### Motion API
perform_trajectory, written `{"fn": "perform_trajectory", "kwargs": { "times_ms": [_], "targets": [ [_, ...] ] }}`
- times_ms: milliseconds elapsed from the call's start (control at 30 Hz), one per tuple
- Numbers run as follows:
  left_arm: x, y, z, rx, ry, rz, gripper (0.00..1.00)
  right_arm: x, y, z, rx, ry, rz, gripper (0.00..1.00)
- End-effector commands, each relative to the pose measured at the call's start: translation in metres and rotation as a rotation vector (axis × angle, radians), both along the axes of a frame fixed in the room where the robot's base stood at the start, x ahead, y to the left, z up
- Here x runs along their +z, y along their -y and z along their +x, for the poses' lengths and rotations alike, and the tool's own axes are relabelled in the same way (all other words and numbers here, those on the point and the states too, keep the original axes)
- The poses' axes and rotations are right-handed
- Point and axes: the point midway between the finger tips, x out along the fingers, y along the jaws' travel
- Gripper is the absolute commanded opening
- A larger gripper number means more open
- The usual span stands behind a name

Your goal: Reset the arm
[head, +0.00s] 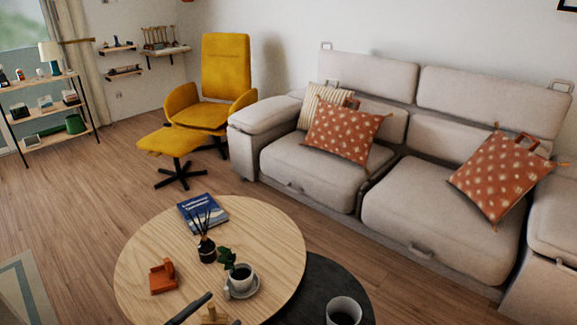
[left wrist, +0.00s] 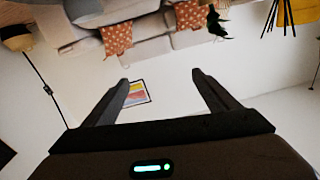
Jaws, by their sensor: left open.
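My left gripper (head: 212,312) shows only in part at the bottom edge of the head view, above the near side of the round wooden table (head: 270,222). One dark finger is clear there; the rest is cut off by the frame. In the left wrist view both dark fingers of the left gripper (left wrist: 161,76) stand wide apart with nothing between them. That view is upside down, with the wall and a small picture (left wrist: 137,93) beyond the fingers. My right gripper is in neither view.
On the table are a blue book (head: 203,211), a black reed diffuser (head: 207,249), an orange wooden piece (head: 162,277) and a cup (head: 241,279) on a saucer. A mug (head: 343,312) stands on the lower dark table (head: 316,283). Sofa and yellow chair stand behind.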

Motion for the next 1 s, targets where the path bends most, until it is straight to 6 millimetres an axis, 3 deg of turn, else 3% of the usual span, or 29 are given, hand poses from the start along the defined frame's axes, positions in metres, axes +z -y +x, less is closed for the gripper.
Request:
{"fn": "perform_trajectory", "kwargs": {
  "times_ms": [167,267,500,600,733,833,1000],
  "targets": [
    [-0.096,-0.032,-0.030,0.337,-0.218,0.043,0.81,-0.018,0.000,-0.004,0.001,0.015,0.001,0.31],
    [-0.150,-0.041,-0.063,0.448,-0.361,0.102,0.81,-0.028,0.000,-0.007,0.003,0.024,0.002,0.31],
    [-0.256,-0.037,-0.170,0.558,-0.715,0.247,0.81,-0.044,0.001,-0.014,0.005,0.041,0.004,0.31],
    [-0.287,-0.027,-0.218,0.556,-0.851,0.299,0.81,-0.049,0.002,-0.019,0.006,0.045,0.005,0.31],
    [-0.312,-0.013,-0.269,0.532,-0.983,0.347,0.81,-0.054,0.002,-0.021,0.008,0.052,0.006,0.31],
    [-0.323,-0.005,-0.293,0.514,-1.045,0.366,0.81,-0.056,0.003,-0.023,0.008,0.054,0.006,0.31],
    [-0.329,0.000,-0.308,0.500,-1.083,0.380,0.81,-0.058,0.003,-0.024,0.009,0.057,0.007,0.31]
  ]
}}
